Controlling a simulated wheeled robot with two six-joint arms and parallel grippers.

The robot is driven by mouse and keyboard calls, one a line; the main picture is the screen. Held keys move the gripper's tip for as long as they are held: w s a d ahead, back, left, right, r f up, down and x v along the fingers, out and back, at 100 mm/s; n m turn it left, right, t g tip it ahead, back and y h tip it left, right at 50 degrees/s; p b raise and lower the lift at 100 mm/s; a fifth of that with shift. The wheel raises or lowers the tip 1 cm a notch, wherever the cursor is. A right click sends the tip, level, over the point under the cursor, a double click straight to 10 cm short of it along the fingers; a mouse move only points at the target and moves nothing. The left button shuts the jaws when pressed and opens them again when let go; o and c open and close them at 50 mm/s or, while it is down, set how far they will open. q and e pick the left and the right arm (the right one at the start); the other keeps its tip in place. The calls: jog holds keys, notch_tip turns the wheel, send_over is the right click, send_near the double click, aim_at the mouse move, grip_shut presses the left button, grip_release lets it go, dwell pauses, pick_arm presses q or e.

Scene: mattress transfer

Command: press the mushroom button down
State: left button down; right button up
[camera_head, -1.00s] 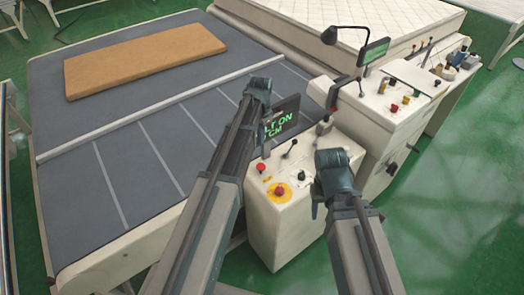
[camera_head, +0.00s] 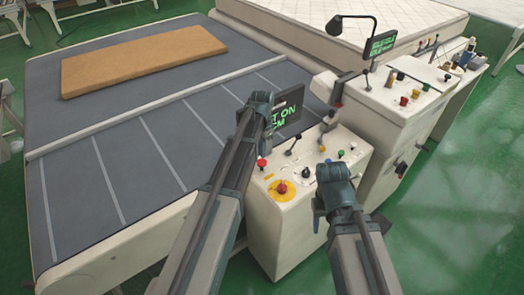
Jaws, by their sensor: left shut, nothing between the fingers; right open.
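The mushroom button (camera_head: 282,187) is red on a yellow round plate, on the sloping top of the cream control box beside the conveyor. My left gripper (camera_head: 258,104) is above and to the left of it in the picture, in front of the small screen, apart from the button. It is shut and empty. My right gripper (camera_head: 330,190) is to the right of the button in the picture, over the box's right side. It is open and empty. My wrists partly hide both grippers' fingers. Nothing visibly touches the button.
A red-topped lever (camera_head: 262,163), a black joystick (camera_head: 291,150) and other knobs stand close by on the box. A small screen (camera_head: 290,112) with green letters stands behind. A brown slab (camera_head: 145,60) lies on the grey conveyor (camera_head: 110,150). A second console (camera_head: 405,100) stands right.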

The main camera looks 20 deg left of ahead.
aim_at(262, 162)
pick_arm(q)
jog(key=shift+f+b, duration=1.2)
jog(key=shift+f, duration=0.5)
pick_arm(e)
jog(key=shift+f, duration=1.75)
pick_arm(q)
jog(key=shift+f+b, duration=0.85)
jog(key=shift+r, duration=0.1)
pick_arm(e)
jog(key=shift+f, duration=0.7)
pick_arm(q)
jog(key=shift+r, duration=0.1)
notch_tip(262, 162, up, 14)
jog(key=p, duration=1.4)
pick_arm(e)
notch_tip(262, 162, up, 14)
jog(key=shift+a, duration=0.45)
